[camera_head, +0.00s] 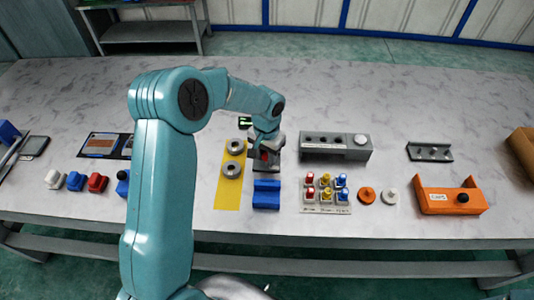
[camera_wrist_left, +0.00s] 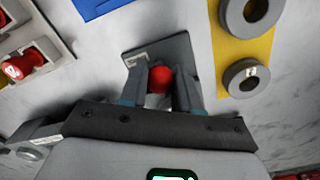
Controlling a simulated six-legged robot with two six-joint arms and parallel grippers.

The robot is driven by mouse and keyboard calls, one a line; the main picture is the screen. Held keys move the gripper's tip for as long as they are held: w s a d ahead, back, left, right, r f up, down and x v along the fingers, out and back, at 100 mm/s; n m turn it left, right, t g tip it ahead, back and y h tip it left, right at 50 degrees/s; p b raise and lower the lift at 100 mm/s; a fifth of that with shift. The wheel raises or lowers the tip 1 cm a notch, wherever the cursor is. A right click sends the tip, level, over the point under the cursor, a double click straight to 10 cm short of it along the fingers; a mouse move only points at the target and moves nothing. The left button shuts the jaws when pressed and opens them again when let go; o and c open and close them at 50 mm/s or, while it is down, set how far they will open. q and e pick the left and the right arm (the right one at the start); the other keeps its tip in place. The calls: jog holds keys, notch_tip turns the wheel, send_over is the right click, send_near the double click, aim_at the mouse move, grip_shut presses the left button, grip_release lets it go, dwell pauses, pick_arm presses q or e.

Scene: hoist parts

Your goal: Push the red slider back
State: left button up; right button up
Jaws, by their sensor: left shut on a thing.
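The red slider shows as a small red knob (camera_wrist_left: 160,80) between my fingers in the left wrist view. It stands at a dark grey base plate (camera_wrist_left: 172,48) lying on the table. In the head view a bit of the red slider (camera_head: 265,156) shows below my left wrist. My left gripper (camera_wrist_left: 162,84) is shut on the red slider, one finger on each side of it; it also shows in the head view (camera_head: 266,153). The fingers hide the sides of the slider and part of its base. My right gripper is not in view.
A yellow strip (camera_head: 227,195) with grey rings lies left of the slider, and a blue block (camera_head: 266,194) sits in front. A grey block with holes (camera_head: 336,153) and a panel of coloured switches (camera_head: 327,209) are to the right. An orange bracket (camera_head: 450,206) stands farther right.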

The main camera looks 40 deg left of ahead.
pick_arm(q)
jog(key=o, duration=0.7)
jog(key=shift+w, duration=0.1)
jog(key=shift+o, duration=0.2)
jog(key=shift+r, duration=0.1)
jog(key=shift+r+p, duration=2.15)
jog(key=shift+r, duration=1.3)
